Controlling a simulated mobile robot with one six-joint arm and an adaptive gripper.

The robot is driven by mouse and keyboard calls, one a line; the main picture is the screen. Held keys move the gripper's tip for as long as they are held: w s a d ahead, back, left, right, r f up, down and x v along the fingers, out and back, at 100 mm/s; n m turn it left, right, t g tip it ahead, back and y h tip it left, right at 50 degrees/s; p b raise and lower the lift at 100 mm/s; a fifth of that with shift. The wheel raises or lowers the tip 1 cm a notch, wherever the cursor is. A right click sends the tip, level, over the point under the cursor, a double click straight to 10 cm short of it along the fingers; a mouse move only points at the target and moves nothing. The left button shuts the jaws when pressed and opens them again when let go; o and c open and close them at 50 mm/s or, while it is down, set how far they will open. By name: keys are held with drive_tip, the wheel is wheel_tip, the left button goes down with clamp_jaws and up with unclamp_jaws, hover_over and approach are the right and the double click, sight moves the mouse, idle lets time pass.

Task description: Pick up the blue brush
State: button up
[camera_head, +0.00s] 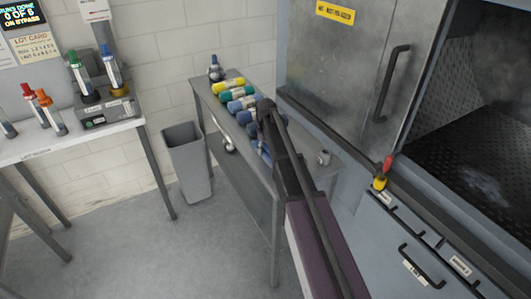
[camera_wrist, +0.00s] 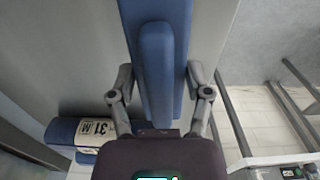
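In the wrist view a long blue object (camera_wrist: 155,60), a narrow raised piece along a wider flat blue body, lies between my fingers. It may be the blue brush; no bristles show. My gripper (camera_wrist: 160,80) is open, one finger on each side of the raised piece, with gaps visible. Whether it touches the blue body I cannot tell. In the head view my gripper (camera_head: 265,108) is over the metal cart (camera_head: 232,163), beside a row of coloured rolls; my arm hides much of what lies below it.
A grey bin (camera_head: 188,160) stands left. The washer (camera_head: 350,60) is close on the right. Floor is clear in front.

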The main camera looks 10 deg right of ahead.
drive_tip(key=shift+c, duration=0.8)
drive_tip(key=shift+r, duration=0.15)
wheel_tip(320, 180, up, 3)
drive_tip(key=p, duration=0.3)
drive_tip(key=s+d, duration=0.1)
drive_tip(key=s, duration=0.4)
drive_tip(key=s+d+r+p, duration=0.1)
drive_tip(key=s+d, duration=0.1)
drive_tip(key=s, duration=0.3)
drive_tip(key=s+d+p, duration=0.1)
drive_tip(key=s, duration=0.4)
drive_tip(key=shift+s+d+r, duration=0.15)
drive_tip(key=shift+d+r, duration=0.15)
drive_tip(key=shift+r, duration=0.05)
drive_tip(key=o, duration=0.7)
drive_tip(key=c, duration=0.5)
drive_tip(key=shift+o, duration=0.2)
drive_tip(key=shift+s, duration=0.1)
